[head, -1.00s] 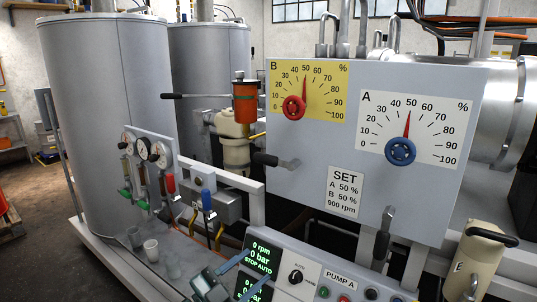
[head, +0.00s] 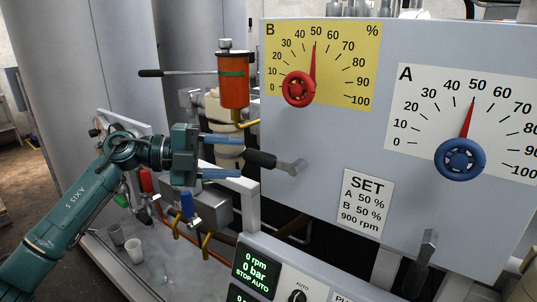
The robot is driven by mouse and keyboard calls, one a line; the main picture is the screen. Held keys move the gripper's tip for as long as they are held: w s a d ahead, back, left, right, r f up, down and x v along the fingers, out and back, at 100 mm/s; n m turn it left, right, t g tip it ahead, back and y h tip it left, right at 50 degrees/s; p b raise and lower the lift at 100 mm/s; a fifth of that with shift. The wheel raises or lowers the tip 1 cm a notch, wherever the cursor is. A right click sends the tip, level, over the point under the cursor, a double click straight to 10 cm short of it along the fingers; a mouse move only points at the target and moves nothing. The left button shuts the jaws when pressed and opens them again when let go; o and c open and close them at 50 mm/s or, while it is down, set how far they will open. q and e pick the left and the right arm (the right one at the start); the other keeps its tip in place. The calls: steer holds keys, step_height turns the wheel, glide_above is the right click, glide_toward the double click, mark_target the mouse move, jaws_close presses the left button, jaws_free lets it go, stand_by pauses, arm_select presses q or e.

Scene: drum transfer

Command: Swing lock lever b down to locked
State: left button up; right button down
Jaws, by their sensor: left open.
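Lock lever b (head: 261,159) is on the panel below the yellow B dial. Its black handle points left, roughly level, from a grey pivot on the panel. My left gripper (head: 240,157) is open and empty, coming in from the left. Its two blue fingers point right, one higher and one lower than the handle's left end in the picture. I cannot tell whether they touch it. The other lock lever (head: 425,262), below the A dial, points down. My right gripper is not in view.
The red B knob (head: 299,89) and blue A knob (head: 460,160) sit on the panel (head: 330,145). An orange cylinder (head: 233,88) and a black-handled rod (head: 165,73) are above my gripper. A white rail and the pump console (head: 285,270) lie below.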

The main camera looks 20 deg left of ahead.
mark_target(269, 159)
arm_select(q)
steer(key=p+x, duration=0.1)
steer(key=x, duration=0.7)
steer(key=shift+w, duration=0.2)
jaws_close()
